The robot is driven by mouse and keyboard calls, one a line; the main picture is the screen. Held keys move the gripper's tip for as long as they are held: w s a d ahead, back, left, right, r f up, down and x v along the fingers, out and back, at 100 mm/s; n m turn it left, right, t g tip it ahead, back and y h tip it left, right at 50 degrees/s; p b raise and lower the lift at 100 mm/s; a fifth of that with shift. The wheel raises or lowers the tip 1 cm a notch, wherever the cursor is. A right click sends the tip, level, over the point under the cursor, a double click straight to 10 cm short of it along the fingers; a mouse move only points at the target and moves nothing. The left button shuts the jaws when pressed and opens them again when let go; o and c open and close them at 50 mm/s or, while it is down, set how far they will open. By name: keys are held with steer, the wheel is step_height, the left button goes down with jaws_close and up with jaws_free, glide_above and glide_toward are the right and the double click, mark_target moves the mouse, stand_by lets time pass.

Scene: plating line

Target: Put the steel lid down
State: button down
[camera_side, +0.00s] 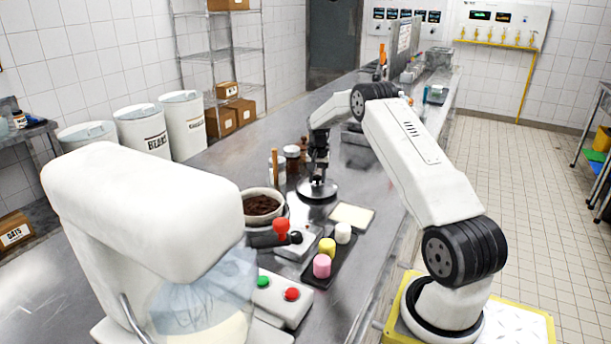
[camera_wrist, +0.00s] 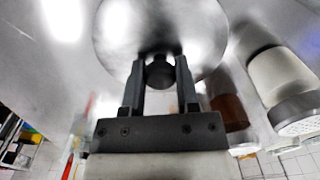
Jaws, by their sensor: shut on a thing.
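The steel lid (camera_side: 317,190) is a round, shiny disc with a dark knob. In the side view it is at or just above the steel counter (camera_side: 225,165); I cannot tell whether it touches. In the wrist view the lid (camera_wrist: 158,30) fills the top middle, and its black knob (camera_wrist: 162,72) sits between the two dark fingers. My gripper (camera_side: 318,173) is above the lid, shut on its knob. The gripper also shows in the wrist view (camera_wrist: 162,75).
A bowl of dark food (camera_side: 262,206) stands left of the lid. Jars and a pepper mill (camera_side: 304,150) stand close behind. A pale board (camera_side: 352,216) and a dark tray (camera_side: 330,250) with small coloured cylinders are in front. A button box (camera_side: 283,298) is nearer.

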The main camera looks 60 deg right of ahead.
mark_target(317, 176)
steer(key=shift+f, duration=0.55)
steer(key=shift+f, duration=0.1)
steer(key=shift+c, duration=1.8)
jaws_free()
step_height(317, 176, up, 12)
